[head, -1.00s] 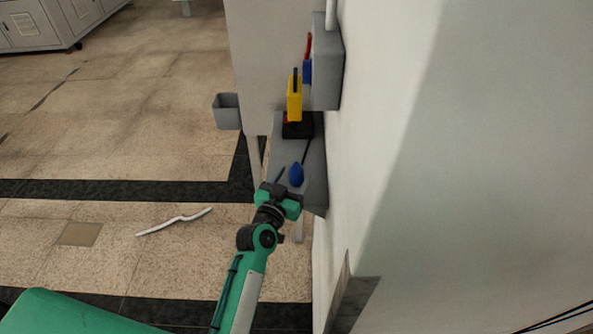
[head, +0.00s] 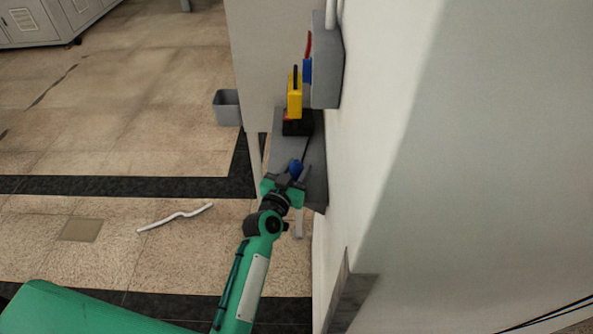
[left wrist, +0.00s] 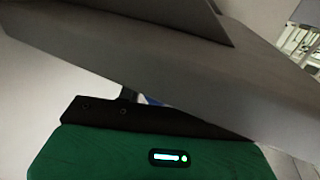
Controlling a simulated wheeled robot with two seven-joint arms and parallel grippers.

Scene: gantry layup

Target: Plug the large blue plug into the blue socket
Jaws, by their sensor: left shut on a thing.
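The large blue plug (head: 295,167) is at the near part of a grey wall shelf in the head view. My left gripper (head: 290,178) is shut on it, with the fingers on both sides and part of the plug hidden. In the left wrist view a sliver of blue (left wrist: 152,101) shows past the dark finger mount, and the rest is hidden. The blue socket (head: 307,70) is on the side of a grey wall box, above and beyond the shelf. A red lever-like part stands above it. My right gripper is not in view.
The grey shelf (head: 314,170) juts from the wall. A yellow device (head: 294,97) stands on a black base (head: 297,127) at its far end. The grey box (head: 326,75) is on the wall. A grey bin (head: 227,108) hangs at left.

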